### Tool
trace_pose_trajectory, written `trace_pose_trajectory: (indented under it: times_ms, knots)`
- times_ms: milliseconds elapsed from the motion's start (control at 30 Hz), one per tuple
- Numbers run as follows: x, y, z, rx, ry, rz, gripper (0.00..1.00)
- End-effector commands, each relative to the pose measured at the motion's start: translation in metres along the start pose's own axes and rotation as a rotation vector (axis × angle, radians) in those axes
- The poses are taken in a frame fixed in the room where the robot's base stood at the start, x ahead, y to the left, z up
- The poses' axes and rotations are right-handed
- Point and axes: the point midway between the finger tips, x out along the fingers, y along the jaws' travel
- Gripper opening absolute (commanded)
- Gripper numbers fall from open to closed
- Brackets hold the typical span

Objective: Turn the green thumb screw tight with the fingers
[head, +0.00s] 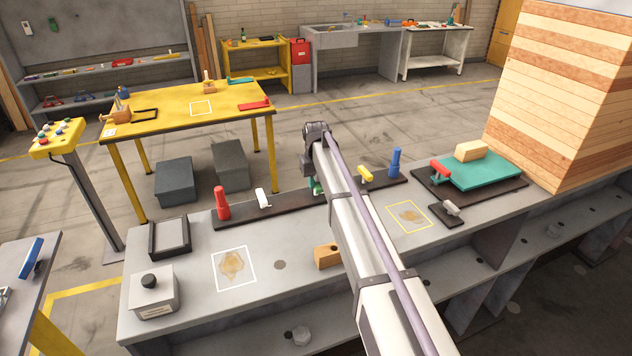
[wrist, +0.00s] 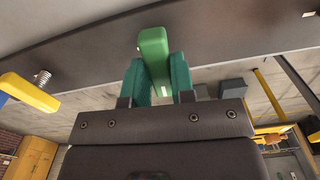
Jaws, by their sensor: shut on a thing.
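The green thumb screw (wrist: 154,48) shows in the wrist view as a bright green, flat-sided block in front of the dark bar (wrist: 90,45). My gripper (wrist: 158,75) has teal-green fingers on either side of it, and they are shut on it. In the head view my gripper (head: 315,187) is at the dark bar (head: 300,200) on the bench, between the white and yellow parts. My arm hides most of the fingers and the screw there. How deep the screw sits cannot be told.
Along the bar stand a red handle (head: 222,203), a white screw (head: 263,198), a yellow screw (head: 366,174) and a blue handle (head: 395,163). The yellow screw, with its thread showing, is left in the wrist view (wrist: 28,93). An orange-brown block (head: 327,256) sits near my arm.

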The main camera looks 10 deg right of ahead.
Motion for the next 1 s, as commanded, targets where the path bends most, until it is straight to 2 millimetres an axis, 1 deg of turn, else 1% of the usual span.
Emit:
trace_pose_trajectory:
  times_ms: [267, 1000]
  knots:
    - [0.0002, 0.0000, 0.0003, 0.191, 0.000, 0.000, 0.00]
    - [0.0002, -0.0001, 0.0005, 0.890, 0.000, 0.000, 0.00]
